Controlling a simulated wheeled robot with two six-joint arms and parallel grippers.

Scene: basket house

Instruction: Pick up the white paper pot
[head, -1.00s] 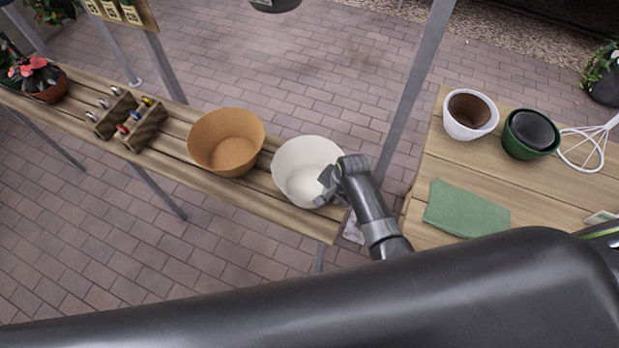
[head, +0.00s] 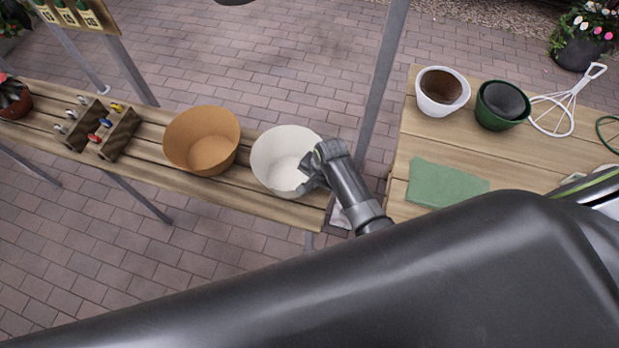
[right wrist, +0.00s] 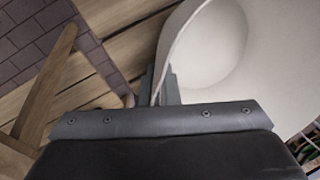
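The white paper pot (head: 277,150) stands upright and empty near the right end of the slatted wooden bench, right of an orange-brown pot. My right gripper (head: 308,180) is at its near right rim. In the right wrist view, the pale pot wall (right wrist: 187,50) runs down between the two close-set fingers (right wrist: 158,88), which look shut on the rim. The fingertips' inner faces are partly hidden. The pot still appears to rest on the bench. My left gripper is not in view.
The orange-brown pot (head: 202,141) stands close to the left. A wooden tool holder (head: 100,130) is farther left. A table on the right bears a white pot (head: 442,92), a green pot (head: 501,106), a whisk (head: 560,112) and a green cloth (head: 445,183). A grey post (head: 382,95) rises behind.

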